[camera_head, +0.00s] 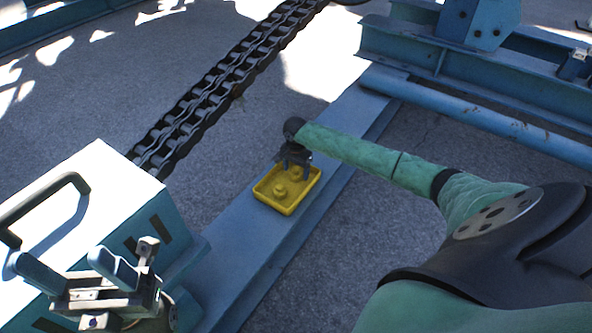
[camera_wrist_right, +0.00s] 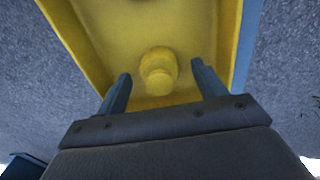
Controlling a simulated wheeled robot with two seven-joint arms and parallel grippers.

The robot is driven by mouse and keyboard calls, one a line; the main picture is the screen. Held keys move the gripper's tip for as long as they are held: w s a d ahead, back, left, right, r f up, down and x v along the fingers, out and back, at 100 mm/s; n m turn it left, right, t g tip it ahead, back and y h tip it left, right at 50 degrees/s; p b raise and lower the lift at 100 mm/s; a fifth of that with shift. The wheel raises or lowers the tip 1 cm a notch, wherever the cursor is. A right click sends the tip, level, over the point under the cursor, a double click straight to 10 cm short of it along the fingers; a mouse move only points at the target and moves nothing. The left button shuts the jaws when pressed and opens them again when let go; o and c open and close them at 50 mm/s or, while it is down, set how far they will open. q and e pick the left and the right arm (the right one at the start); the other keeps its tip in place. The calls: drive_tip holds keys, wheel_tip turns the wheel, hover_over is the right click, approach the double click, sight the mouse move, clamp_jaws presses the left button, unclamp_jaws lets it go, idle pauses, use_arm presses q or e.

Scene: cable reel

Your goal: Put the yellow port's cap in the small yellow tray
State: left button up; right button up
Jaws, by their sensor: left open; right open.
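The small yellow tray (camera_head: 272,204) lies on a blue beam in the head view, and its yellow walls fill much of the right wrist view (camera_wrist_right: 75,35). Two yellow knob-like shapes show inside it in the head view; the nearer one (camera_head: 280,190) is clear of my gripper. In the right wrist view a yellow rounded cap (camera_wrist_right: 158,72) sits in the tray between the fingers. My right gripper (camera_head: 294,169) is open, pointing down over the tray's far end. I cannot tell whether its fingers touch anything. My left gripper (camera_head: 112,272) is open and empty at lower left.
A blue box with a black handle (camera_head: 45,205) stands at left, near my left gripper. A heavy black chain (camera_head: 225,85) runs behind the tray. Blue beams and a pipe (camera_head: 480,120) lie at upper right. The grey ground right of the beam is clear.

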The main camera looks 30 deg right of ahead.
sight(296, 168)
wheel_tip(296, 168, up, 11)
drive_tip(key=p, duration=0.3)
drive_tip(key=shift+f+p, duration=0.2)
drive_tip(key=shift+p, duration=0.1)
drive_tip(key=shift+r, duration=0.75)
